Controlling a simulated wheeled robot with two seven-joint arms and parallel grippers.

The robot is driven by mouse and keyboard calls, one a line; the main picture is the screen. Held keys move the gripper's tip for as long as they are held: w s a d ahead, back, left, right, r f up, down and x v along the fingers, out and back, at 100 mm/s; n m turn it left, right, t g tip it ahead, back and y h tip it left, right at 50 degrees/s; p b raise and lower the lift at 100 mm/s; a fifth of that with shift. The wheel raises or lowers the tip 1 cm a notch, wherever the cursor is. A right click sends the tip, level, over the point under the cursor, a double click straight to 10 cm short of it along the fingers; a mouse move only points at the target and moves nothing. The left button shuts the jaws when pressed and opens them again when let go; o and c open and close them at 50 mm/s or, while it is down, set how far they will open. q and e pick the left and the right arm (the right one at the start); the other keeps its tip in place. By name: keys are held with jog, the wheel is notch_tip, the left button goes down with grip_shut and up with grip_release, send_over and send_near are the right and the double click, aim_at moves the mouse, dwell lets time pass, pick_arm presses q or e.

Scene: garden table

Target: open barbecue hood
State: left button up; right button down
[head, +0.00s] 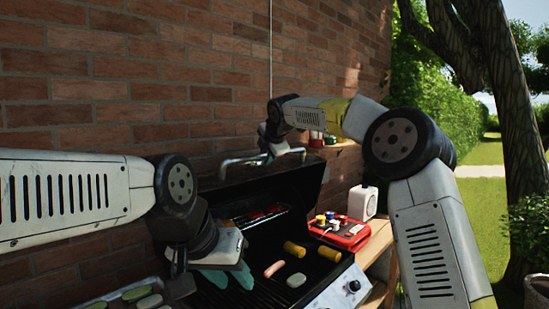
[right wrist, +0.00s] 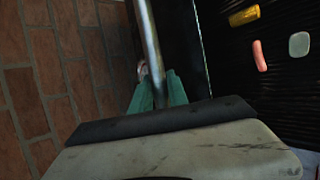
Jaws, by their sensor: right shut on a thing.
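The barbecue's black hood (head: 308,182) stands raised at the back of the grill, against the brick wall. Its silver bar handle (head: 240,160) runs along the top edge. My right gripper (head: 268,150) is at that handle; its teal fingers (right wrist: 157,92) lie on both sides of the bar (right wrist: 149,40) in the right wrist view, shut on it. My left gripper (head: 229,278) hangs over the left front of the grill, its teal fingers apart and nothing seen between them.
Corn (head: 293,249), a sausage (head: 274,268) and a pale piece (head: 296,280) lie on the dark grate. A red tray (head: 340,235) and a white box (head: 363,202) stand on the right side. The brick wall (head: 130,70) is close behind.

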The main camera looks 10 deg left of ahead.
jog(key=c, duration=1.3)
grip_release()
jog(key=shift+f, duration=0.1)
jog(key=shift+d, duration=0.1)
jog(key=v, duration=0.7)
jog(key=shift+s+r, duration=0.3)
jog(key=shift+r, duration=0.05)
